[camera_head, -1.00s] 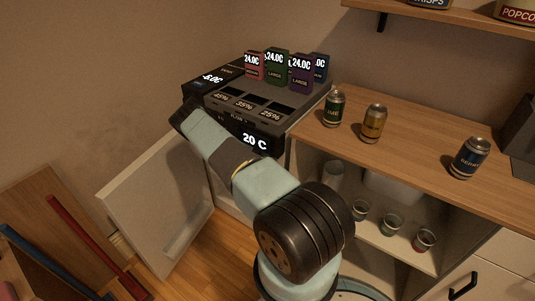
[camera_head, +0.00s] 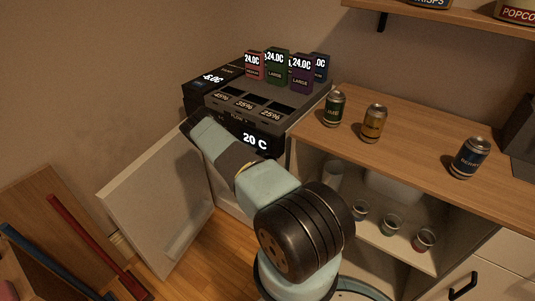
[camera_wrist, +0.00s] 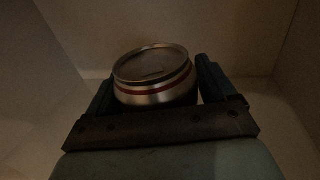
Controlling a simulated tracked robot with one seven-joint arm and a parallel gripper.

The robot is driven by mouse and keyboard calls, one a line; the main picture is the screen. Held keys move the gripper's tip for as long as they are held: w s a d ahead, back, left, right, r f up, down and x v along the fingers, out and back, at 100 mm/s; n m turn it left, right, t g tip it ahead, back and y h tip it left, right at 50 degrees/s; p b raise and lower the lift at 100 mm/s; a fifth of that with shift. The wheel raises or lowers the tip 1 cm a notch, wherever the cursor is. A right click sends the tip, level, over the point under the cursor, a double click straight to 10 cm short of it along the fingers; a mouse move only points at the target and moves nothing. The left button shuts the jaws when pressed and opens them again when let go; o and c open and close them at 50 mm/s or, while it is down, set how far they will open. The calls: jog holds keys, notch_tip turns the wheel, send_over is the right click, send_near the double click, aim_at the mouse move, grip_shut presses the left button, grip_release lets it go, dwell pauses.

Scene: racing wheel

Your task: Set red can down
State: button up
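In the wrist view a can (camera_wrist: 152,78) with a silver top and a red band stands between the two fingers of my gripper (camera_wrist: 155,85). The left finger lies close against its side. A thin light gap shows between the can and the right finger, so I cannot tell whether the fingers grip it. The can's lower part is hidden by the gripper body. Pale walls surround it in a dim space.
The open white door (camera_head: 150,200) stands at left. A green can (camera_head: 334,109), a golden can (camera_head: 374,124) and a blue can (camera_head: 469,158) stand on the wooden counter (camera_head: 420,145). Several cups sit on the shelf below, including a green one (camera_head: 391,225).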

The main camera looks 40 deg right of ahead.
jog(key=shift+o, duration=1)
jog(key=shift+r, duration=0.1)
jog(key=v, duration=1.2)
jog(key=shift+w+a, duration=0.1)
